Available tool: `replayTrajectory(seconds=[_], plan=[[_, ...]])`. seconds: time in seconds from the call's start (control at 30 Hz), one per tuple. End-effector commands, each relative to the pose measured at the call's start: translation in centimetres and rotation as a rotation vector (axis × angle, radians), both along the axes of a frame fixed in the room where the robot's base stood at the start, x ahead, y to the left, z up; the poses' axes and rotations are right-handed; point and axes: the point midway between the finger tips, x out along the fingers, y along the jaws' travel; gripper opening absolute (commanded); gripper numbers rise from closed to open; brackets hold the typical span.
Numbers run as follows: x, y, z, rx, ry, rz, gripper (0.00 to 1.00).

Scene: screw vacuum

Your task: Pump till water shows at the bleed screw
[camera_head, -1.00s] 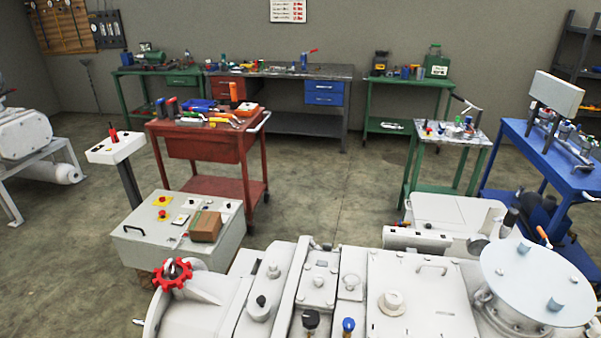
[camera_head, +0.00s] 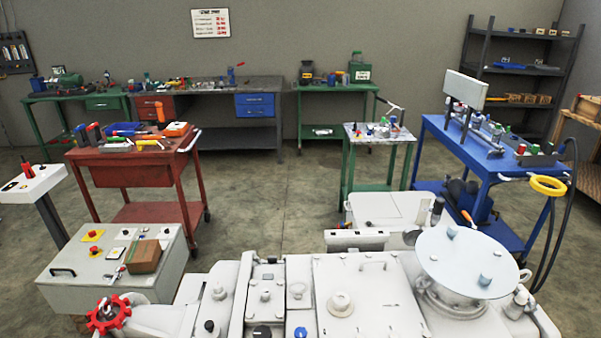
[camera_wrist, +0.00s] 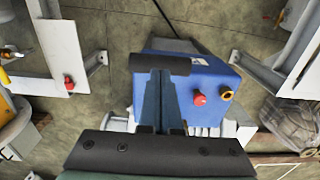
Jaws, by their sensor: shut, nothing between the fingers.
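The large pale vacuum machine (camera_head: 370,300) fills the bottom of the head view, with several caps, plates and fittings on top. A red handwheel (camera_head: 108,314), a black knob (camera_head: 262,332) and a blue knob (camera_head: 300,332) sit on its near side. I cannot tell which fitting is the bleed screw, and I see no water. My gripper (camera_wrist: 160,65) shows only in the wrist view. It is shut and empty, above a blue box (camera_wrist: 205,75) with a red knob (camera_wrist: 199,99) and a yellow ring (camera_wrist: 227,95). Its fingers hide part of the box.
A grey control box (camera_head: 75,283) with a brown carton (camera_head: 144,257) stands at left. A red cart (camera_head: 130,175), a green-legged table (camera_head: 375,134) and a blue cart (camera_head: 480,155) stand behind. A yellow ring (camera_head: 547,186) hangs at right. Bare floor (camera_head: 270,205) lies between the carts.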

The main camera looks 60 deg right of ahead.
Motion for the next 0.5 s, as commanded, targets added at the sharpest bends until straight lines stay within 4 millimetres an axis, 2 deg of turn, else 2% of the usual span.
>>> replayTrajectory(seconds=[0.5], plan=[[0.00, 0.00, -0.51, 0.000, 0.000, 0.000, 0.00]])
